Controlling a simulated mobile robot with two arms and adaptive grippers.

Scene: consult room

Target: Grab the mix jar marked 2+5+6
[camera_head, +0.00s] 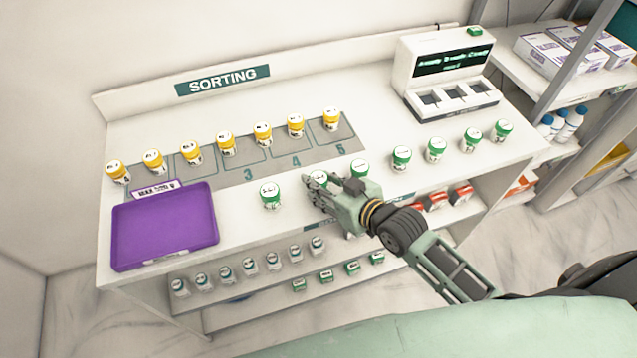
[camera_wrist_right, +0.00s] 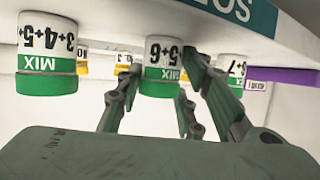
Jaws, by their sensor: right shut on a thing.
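White mix jars with green lids stand in a row along the front of the white counter (camera_head: 245,225). My right gripper (camera_head: 316,190) is shut on one of them, the mix jar (camera_head: 320,177), with its fingers on both sides. In the right wrist view, which is upside down, this held jar (camera_wrist_right: 163,55) shows "5+6"; the rest of its label is hidden. To its left there is a jar reading "3+4+5+" (camera_wrist_right: 46,45), and to its right one ending in "+7" (camera_wrist_right: 232,70). My left gripper is not in view.
Close neighbours are a green-lidded jar (camera_head: 270,194) on the left and another (camera_head: 360,167) on the right. Yellow-lidded jars (camera_head: 227,143) stand behind by the grey sorting mat (camera_head: 205,178). A purple tray (camera_head: 165,228) lies left; a white machine (camera_head: 445,70) stands back right.

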